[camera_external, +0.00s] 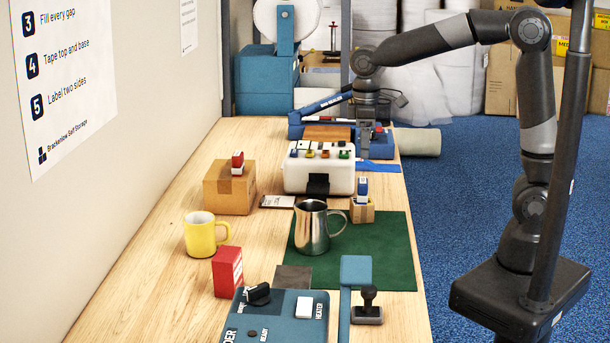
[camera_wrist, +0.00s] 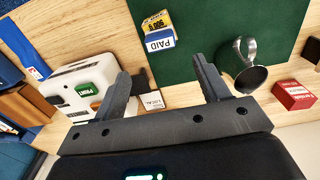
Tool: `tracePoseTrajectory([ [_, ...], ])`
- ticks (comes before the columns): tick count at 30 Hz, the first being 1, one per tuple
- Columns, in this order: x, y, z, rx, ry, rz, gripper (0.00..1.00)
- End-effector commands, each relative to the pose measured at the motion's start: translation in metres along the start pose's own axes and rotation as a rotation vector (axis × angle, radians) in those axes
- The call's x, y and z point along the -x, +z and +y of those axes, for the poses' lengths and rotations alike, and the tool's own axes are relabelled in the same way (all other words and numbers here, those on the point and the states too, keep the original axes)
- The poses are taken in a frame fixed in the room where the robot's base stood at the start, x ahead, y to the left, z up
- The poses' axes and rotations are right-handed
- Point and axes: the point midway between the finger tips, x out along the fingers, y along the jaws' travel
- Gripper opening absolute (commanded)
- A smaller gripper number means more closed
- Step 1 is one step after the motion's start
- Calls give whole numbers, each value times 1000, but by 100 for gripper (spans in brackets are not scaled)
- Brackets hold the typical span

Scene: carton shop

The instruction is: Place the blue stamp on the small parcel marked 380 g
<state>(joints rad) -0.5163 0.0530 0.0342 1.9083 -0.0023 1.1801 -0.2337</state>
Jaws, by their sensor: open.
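The blue stamp (camera_external: 362,188) stands upright on a small cardboard parcel (camera_external: 364,212) at the mat's back edge. In the wrist view the blue stamp (camera_wrist: 160,40), with a white face reading PAID, overlaps the small parcel (camera_wrist: 157,20). The parcel's weight marking is too small to read surely. My gripper (camera_external: 376,131) is above the far end of the bench, behind and apart from the stamp. In the wrist view the jaws of my gripper (camera_wrist: 164,84) are wide apart with nothing held between them.
A white label machine (camera_external: 318,173) stands left of the stamp. A steel jug (camera_external: 312,232) stands on the green mat (camera_external: 385,255). A larger carton (camera_external: 229,190) bears a red stamp (camera_external: 237,163). A yellow mug (camera_external: 201,234) and red box (camera_external: 227,272) stand nearer. The mat's right side is clear.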

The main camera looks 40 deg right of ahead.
Motion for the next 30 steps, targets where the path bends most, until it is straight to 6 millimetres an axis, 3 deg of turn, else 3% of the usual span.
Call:
tracePoseTrajectory([
  [5, 10, 20, 14, -58, 11, 36, 68],
  [15, 39, 132, 59, -368, 79, 221, 68],
  [24, 35, 225, 68, -639, 152, 384, 68],
  [30, 27, 258, 66, -744, 185, 450, 68],
])
